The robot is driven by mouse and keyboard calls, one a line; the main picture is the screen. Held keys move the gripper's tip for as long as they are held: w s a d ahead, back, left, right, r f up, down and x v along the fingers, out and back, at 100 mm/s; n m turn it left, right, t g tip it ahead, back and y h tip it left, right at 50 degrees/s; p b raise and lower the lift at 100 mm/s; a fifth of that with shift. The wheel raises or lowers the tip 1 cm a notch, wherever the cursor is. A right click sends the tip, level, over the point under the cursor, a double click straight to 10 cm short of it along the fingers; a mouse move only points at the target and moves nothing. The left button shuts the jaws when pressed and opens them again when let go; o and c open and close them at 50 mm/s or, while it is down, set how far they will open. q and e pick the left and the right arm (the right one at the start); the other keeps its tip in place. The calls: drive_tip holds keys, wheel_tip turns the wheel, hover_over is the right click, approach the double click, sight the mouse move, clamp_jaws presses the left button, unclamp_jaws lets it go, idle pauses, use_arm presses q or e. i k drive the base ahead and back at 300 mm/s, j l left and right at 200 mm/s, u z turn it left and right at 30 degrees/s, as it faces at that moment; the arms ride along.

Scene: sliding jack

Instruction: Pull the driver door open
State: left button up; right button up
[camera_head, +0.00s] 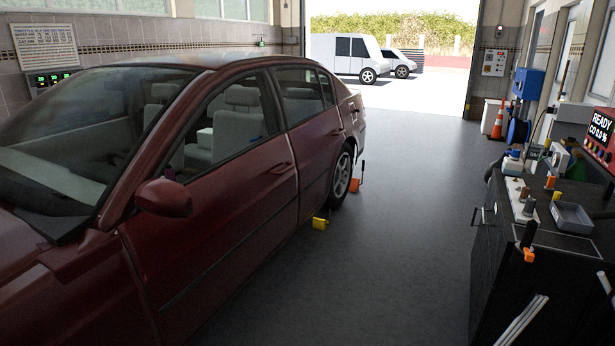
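The dark red car (192,62) stands on the left with its near side facing me. Its driver door (225,205) is the front door on that side and looks shut, flush with the body panels. The door handle (283,168) is near the door's rear edge, below the window. The side mirror (165,197) sticks out at the door's front. The rear door (318,145) also looks shut. Neither of my grippers shows in this view, so nothing is seen touching the door.
A yellow block (320,223) and a red jack-like item (355,184) sit on the floor by the rear wheel (341,178). A dark workbench (535,285) with tools stands at the right. The grey floor between is clear. An orange cone (497,122) stands farther back.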

sight(191, 243)
drive_tip(key=i+u, duration=0.2)
drive_tip(key=i, duration=1.3)
drive_tip(key=l, duration=0.1)
